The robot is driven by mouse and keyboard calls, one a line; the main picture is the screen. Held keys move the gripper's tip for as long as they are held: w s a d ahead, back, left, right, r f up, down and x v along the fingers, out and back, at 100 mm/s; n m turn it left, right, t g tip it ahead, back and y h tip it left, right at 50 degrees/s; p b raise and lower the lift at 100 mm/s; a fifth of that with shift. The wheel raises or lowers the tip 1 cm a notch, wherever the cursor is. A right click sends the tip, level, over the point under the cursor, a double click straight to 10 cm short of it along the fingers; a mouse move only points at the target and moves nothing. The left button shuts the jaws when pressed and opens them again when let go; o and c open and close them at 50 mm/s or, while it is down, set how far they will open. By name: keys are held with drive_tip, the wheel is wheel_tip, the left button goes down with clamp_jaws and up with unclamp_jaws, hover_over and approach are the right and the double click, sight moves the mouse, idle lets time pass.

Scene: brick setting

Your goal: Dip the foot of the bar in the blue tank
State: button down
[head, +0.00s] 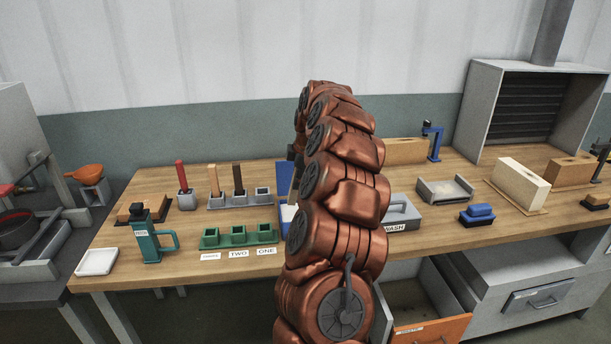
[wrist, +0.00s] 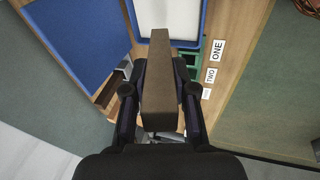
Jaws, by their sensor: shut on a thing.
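My gripper (wrist: 160,95) is shut on a long brown-grey bar (wrist: 158,85) in the wrist view. The bar's narrower end points up the picture and overlaps the near rim of a blue-edged tank with a pale inside (wrist: 171,18). I cannot tell how high this end is above the tank, or whether it touches it. In the head view my copper-coloured arm hides the gripper and bar. Part of the blue-and-white tank (head: 287,214) shows just left of the arm.
A blue panel (wrist: 68,40) lies left of the tank in the wrist view. A green holder (head: 239,235) stands behind labels reading ONE and TWO. A grey holder (head: 240,198) has upright bars. A teal bottle (head: 147,238) is at left; a grey WASH block (head: 400,212) is at right.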

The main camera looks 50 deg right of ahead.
wheel_tip(320, 180, down, 6)
drive_tip(key=s+d, duration=0.1)
drive_tip(key=d, duration=0.1)
drive_tip(key=shift+n, duration=0.3)
idle(0.5)
drive_tip(key=shift+s+f+b, duration=0.1)
drive_tip(key=shift+f+b, duration=0.4)
drive_tip(key=shift+b, duration=0.3)
idle(3.2)
wheel_tip(320, 180, up, 7)
drive_tip(key=shift+p, duration=0.45)
idle(0.6)
idle(0.7)
